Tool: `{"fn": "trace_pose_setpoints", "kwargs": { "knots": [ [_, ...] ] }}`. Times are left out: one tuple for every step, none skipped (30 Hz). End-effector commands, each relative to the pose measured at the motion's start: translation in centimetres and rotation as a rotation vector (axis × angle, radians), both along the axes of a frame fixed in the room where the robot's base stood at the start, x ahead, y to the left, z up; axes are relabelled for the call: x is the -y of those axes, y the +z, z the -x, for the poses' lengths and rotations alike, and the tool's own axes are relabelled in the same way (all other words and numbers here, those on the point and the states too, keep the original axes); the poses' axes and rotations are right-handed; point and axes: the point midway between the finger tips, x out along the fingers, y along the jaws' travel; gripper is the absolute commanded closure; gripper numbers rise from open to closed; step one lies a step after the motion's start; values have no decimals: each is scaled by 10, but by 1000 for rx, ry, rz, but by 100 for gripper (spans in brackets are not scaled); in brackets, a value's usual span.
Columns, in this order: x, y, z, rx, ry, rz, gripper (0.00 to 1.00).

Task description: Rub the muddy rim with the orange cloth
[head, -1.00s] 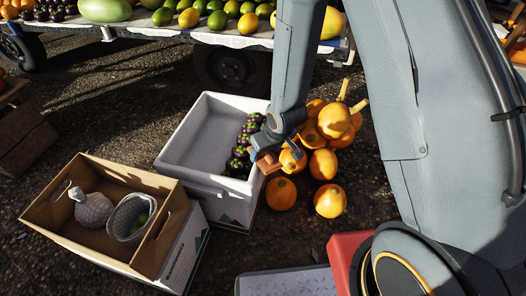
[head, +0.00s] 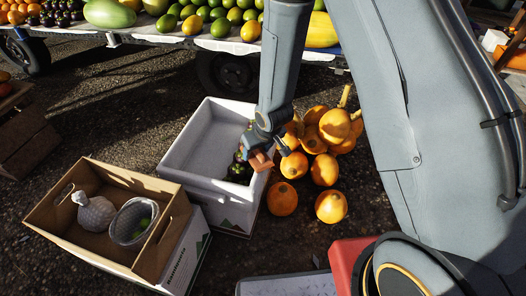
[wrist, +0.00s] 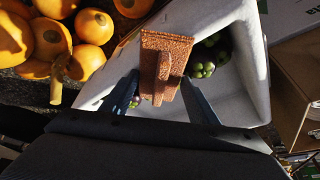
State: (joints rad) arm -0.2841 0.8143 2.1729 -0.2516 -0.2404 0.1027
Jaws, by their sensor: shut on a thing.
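My gripper (head: 262,150) is shut on an orange-brown cloth (head: 262,161), at the right front part of the white box. In the wrist view the cloth (wrist: 168,45) is a folded textured pad with a raised tab between my fingers (wrist: 160,92). The pale rim of the white box (head: 205,181) runs beneath and beside it. In the head view the cloth overlaps the box's right front corner; I cannot tell if it touches the rim. Mud is not clearly visible on the rim, and the cloth and gripper hide part of it.
Dark purple fruits with green tops (wrist: 222,55) lie inside the box. A pile of orange pumpkins (head: 324,169) is close on the right. A cardboard box (head: 60,233) with a netted item and a plastic tub stands at left front. A fruit-laden truck bed (head: 165,36) is behind.

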Motion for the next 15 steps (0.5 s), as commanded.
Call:
{"fn": "trace_pose_setpoints", "kwargs": {
  "knots": [
    [-1,0,-1,0,0,0,72],
    [-1,0,-1,0,0,0,72],
    [0,0,-3,0,-1,0,72],
    [1,0,-5,0,-1,0,72],
    [2,0,-7,1,-2,-1,72],
    [3,0,-10,2,-1,-1,72],
    [3,0,-13,1,-2,-2,72],
    [4,0,-15,1,-2,-2,72],
    [5,-1,-17,1,0,0,72],
    [6,-1,-19,1,-1,-1,72],
    [7,-2,-21,1,-2,-1,72],
    [8,-2,-23,0,-2,-1,72],
    [8,-3,-24,0,-2,-1,72],
    [9,-3,-25,0,-1,0,72],
    [9,-3,-25,-1,-2,1,72]
  ]
}}
